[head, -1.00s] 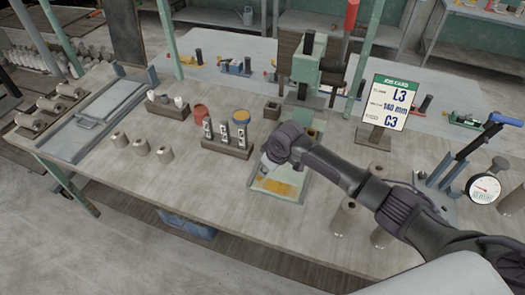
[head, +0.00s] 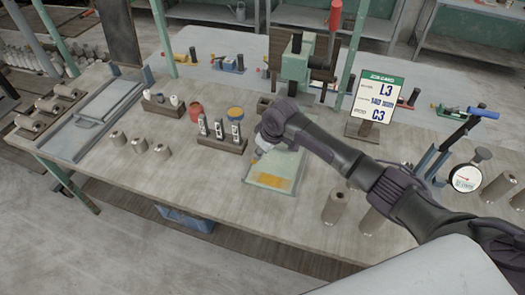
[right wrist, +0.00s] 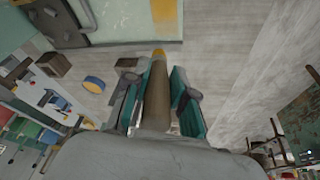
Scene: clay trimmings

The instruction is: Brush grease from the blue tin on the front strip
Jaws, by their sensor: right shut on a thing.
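The blue tin (head: 236,114), with an orange-yellow top, stands behind a small rack; it also shows in the right wrist view (right wrist: 93,84). My right gripper (head: 260,146) is shut on a brush (right wrist: 156,95), whose yellow tip points away from the gripper. In the head view the brush is small and partly hidden by the gripper, at the left side of a pale plate (head: 283,161). A yellow strip (head: 271,181) lies along the plate's front part. I cannot tell whether the brush tip touches the plate. My left gripper is not in view.
A red tin (head: 196,110) stands left of the blue tin. The rack (head: 222,143) holds upright labelled pieces. Grey cylinders (head: 335,208) stand to the right, near a dial gauge (head: 466,178). A job card (head: 376,98) stands behind. The bench front left is mostly clear.

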